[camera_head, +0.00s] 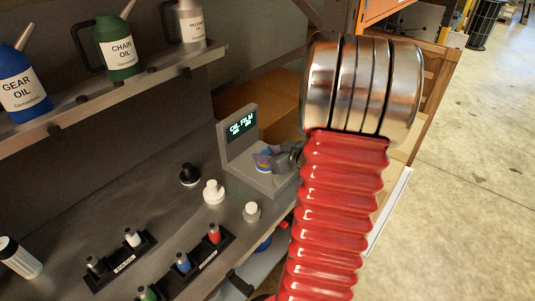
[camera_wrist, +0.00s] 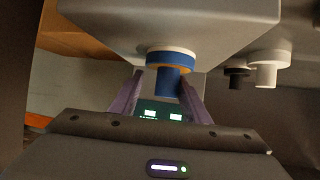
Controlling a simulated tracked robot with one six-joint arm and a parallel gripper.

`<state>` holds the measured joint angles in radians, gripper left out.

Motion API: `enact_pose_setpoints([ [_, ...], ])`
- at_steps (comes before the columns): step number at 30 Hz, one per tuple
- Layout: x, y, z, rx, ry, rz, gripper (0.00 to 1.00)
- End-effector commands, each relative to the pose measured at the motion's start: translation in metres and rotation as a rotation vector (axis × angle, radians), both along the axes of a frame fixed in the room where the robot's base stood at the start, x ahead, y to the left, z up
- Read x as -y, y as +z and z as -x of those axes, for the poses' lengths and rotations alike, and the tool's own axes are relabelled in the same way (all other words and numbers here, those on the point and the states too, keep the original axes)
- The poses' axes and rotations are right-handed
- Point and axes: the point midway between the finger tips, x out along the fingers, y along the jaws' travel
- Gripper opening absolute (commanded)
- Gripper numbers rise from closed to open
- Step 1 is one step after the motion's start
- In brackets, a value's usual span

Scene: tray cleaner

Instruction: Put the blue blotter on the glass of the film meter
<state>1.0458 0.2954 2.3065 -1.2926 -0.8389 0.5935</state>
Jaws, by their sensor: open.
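The film meter (camera_head: 238,135) is a grey L-shaped stand with a lit "OIL FILM" display at the bench's right end. Its grey base also fills the top of the wrist view (camera_wrist: 170,22), which looks inverted, and its display (camera_wrist: 160,112) glows behind the fingers. The blue blotter (camera_wrist: 170,84), with an orange band and pale foot, stands against the base there. In the head view the blotter (camera_head: 262,161) is small and partly covered. My gripper (camera_head: 281,158) is at the meter; its purple fingers (camera_wrist: 160,88) are open, either side of the blue handle. The glass is hidden.
Racks (camera_head: 122,258) (camera_head: 198,262) hold small coloured bottles in front. A shelf with oil cans (camera_head: 118,48) overhangs the bench's back. My red arm covers the right side.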

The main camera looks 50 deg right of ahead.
Motion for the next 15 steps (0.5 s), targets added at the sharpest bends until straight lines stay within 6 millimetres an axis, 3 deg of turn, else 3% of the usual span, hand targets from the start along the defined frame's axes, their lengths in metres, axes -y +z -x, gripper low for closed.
enact_pose_setpoints([
  [7, -0.001, 0.007, 0.010, 0.000, -0.001, 0.000, 0.43],
  [15, -0.003, 0.025, 0.043, 0.001, -0.003, 0.003, 0.43],
])
